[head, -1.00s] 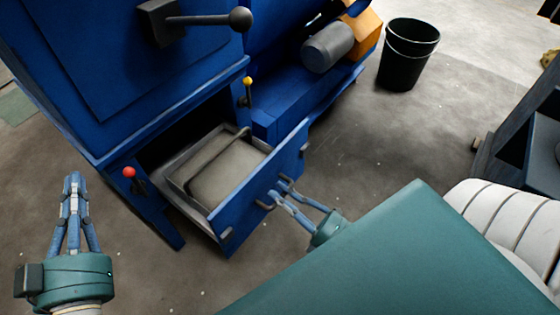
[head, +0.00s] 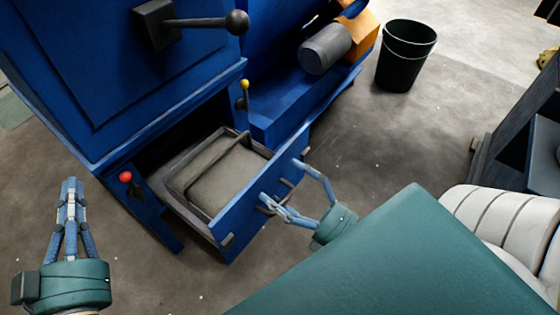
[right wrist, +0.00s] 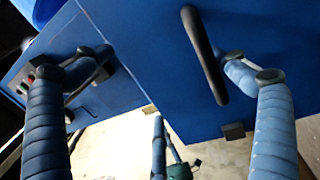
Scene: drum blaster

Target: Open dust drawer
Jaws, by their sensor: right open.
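The blue dust drawer (head: 240,226) is pulled out from the low opening of the blue machine. A grey tray (head: 226,183) with a bar across it sits inside. My right gripper (head: 283,183) is at the drawer front, its fingers spread apart. In the right wrist view, the dark drawer handle (right wrist: 205,55) lies between the two spread fingers, and I see no finger closed on it. My left gripper (head: 70,184) is at the lower left, away from the drawer, with its fingertips together and nothing visible between them.
A red-knobbed lever (head: 126,177) and a yellow-knobbed lever (head: 244,86) flank the drawer opening. A ball-ended handle (head: 237,22) juts out above. A black bucket (head: 405,55) stands at the upper right. Bare floor lies right of the drawer.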

